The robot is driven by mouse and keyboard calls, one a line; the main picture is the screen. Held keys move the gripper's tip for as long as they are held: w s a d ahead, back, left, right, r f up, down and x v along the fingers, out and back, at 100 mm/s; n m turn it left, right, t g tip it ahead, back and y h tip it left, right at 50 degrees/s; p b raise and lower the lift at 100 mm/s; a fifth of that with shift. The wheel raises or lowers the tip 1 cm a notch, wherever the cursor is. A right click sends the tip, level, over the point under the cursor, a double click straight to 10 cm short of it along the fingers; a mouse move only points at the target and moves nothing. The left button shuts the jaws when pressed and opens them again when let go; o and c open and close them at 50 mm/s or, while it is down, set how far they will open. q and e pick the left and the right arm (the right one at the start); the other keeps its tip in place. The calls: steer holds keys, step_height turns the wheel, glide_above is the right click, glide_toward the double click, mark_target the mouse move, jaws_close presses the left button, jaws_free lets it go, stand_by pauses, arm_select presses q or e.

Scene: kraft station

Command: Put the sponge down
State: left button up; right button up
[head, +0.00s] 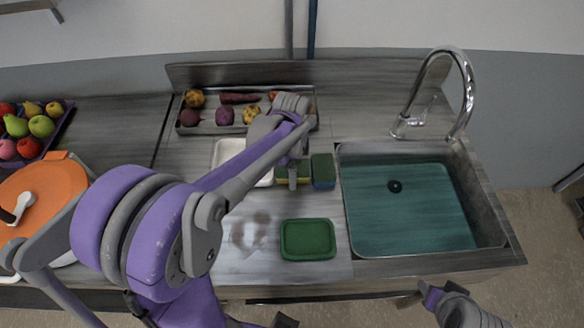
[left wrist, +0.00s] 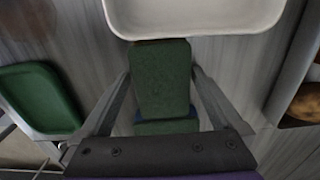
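A green sponge (left wrist: 160,75) sits between the two fingertips of my left gripper (left wrist: 160,78), which touch its sides. In the head view my left gripper (head: 292,178) is low over the counter, beside the white tray, and partly hides the sponge (head: 281,174). I cannot tell whether the sponge touches the counter. A second sponge, green and blue (head: 323,170), is just to the right, near the sink; part of it shows below the first in the wrist view (left wrist: 166,127). My right gripper (head: 408,299) is only partly in view at the bottom edge.
A white tray (head: 228,151) is behind the gripper and a green tray (head: 308,240) in front. The sink (head: 490,210) with its tap (head: 464,75) is on the right. A vegetable tray (head: 210,126) stands at the back. A brown stain (head: 248,232) marks the counter.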

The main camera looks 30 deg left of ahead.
arm_select(q)
steer(key=shift+r, duration=0.5)
step_height(320, 180, up, 11)
steer(key=p, duration=0.1)
steer(key=s+d+f+n+t, duration=0.1)
steer(key=s+d+f+n, duration=0.1)
steer(key=s+n, duration=0.1)
steer(key=s+d+f+n+t, duration=0.2)
steer(key=s+n, duration=0.2)
steer(key=s, duration=0.1)
steer(key=s+d+f+n+t, duration=0.2)
steer(key=s+f+n, duration=0.1)
steer(key=s+n, duration=0.1)
steer(key=shift+s+d, duration=0.35)
steer(key=shift+s, duration=0.2)
steer(key=shift+s+d+f+n+t, duration=0.15)
steer(key=shift+s+f+n+t, duration=0.15)
steer(key=shift+n+t, duration=0.1)
arm_select(e)
steer(key=shift+w+r, duration=0.4)
steer(key=shift+r, duration=0.4)
arm_select(q)
steer(key=shift+w, duration=0.1)
